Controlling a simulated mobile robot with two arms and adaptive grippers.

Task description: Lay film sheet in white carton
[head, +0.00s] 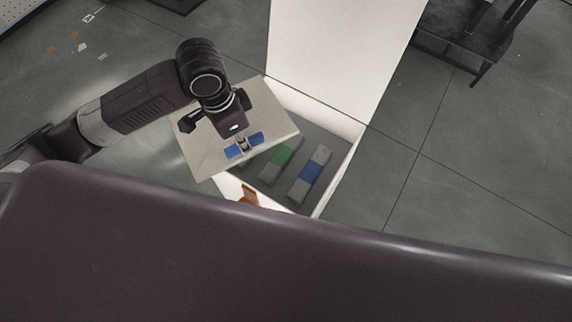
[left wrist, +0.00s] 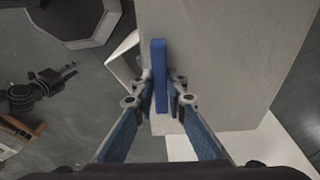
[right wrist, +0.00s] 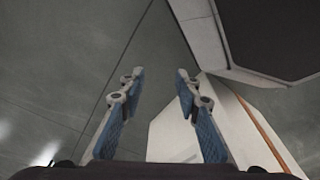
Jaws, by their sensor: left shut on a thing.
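The film sheet (head: 200,147) is a pale grey, flat rectangle, tilted over the left part of the white carton (head: 335,35). My left gripper (head: 243,145) is at the sheet's near part. In the left wrist view, its fingers (left wrist: 161,90) are shut on a blue tab (left wrist: 159,60) that stands on the sheet (left wrist: 225,50). The carton is open, with a tall white flap raised at its far side. The sheet hides the left part of its inside. My right gripper (right wrist: 159,82) is open and empty in the right wrist view.
Inside the carton lie a green-and-grey piece (head: 282,156) and a blue-and-grey piece (head: 311,174). A dark table (head: 465,42) stands at the upper right. The grey floor right of the carton is clear. My own body covers the bottom of the head view.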

